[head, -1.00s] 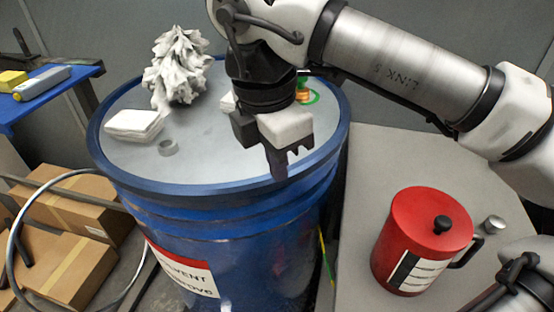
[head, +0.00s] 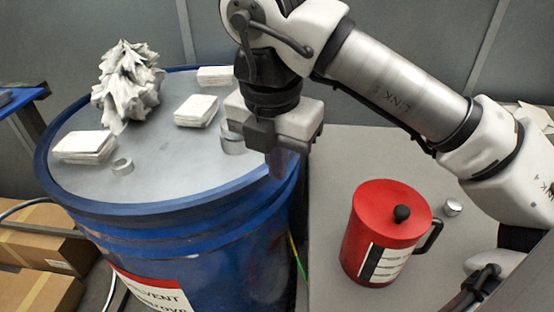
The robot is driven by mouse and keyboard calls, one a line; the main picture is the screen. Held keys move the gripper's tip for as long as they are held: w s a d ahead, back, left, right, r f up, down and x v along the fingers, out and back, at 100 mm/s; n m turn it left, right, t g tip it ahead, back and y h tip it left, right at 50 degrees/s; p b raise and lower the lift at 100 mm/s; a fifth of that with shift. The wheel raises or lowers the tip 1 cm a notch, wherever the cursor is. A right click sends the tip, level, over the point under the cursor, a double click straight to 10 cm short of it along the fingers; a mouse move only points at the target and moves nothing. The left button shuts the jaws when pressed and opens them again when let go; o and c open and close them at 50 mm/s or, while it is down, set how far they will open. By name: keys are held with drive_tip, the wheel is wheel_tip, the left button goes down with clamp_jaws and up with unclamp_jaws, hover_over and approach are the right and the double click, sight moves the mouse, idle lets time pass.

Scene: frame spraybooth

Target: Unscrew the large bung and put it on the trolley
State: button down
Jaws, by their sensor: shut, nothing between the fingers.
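My gripper (head: 277,165) is shut and empty, pointing down over the near right rim of the blue drum (head: 190,245). A larger grey ring-shaped fitting (head: 230,138) stands on the drum's grey lid, just left of my gripper and partly hidden by it. A smaller grey ring (head: 122,167) sits near the left side of the lid. I cannot tell whether either holds a bung. A small round metal cap (head: 452,207) lies on the grey flat top (head: 335,165) to the right, which looks like the trolley. I cannot tell if this cap is the large bung.
A red can (head: 388,235) with a black knob and handle stands on the grey top, left of the cap. A crumpled white heap (head: 127,82) and white pad stacks (head: 84,146), (head: 196,111) lie on the lid. Cardboard boxes (head: 40,238) are on the floor at left.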

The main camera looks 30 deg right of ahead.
drive_tip(key=shift+d, duration=0.1)
drive_tip(key=d+n, duration=0.2)
drive_tip(key=d, duration=0.1)
drive_tip(key=w+d+n, duration=0.1)
drive_tip(key=d+n, duration=0.1)
drive_tip(key=shift+w+d+n+p, duration=0.1)
drive_tip(key=shift+d+n+p, duration=0.2)
drive_tip(key=shift+d, duration=0.1)
drive_tip(key=shift+w+d, duration=0.1)
idle(0.3)
drive_tip(key=w+d+n, duration=0.1)
drive_tip(key=d+n, duration=0.1)
drive_tip(key=w+d+n+y+p, duration=0.1)
drive_tip(key=w+d+n, duration=0.1)
drive_tip(key=shift+w+d+n+t, duration=0.15)
drive_tip(key=shift+d+n+t, duration=0.15)
drive_tip(key=shift+d, duration=0.05)
drive_tip(key=c, duration=0.8)
unclamp_jaws()
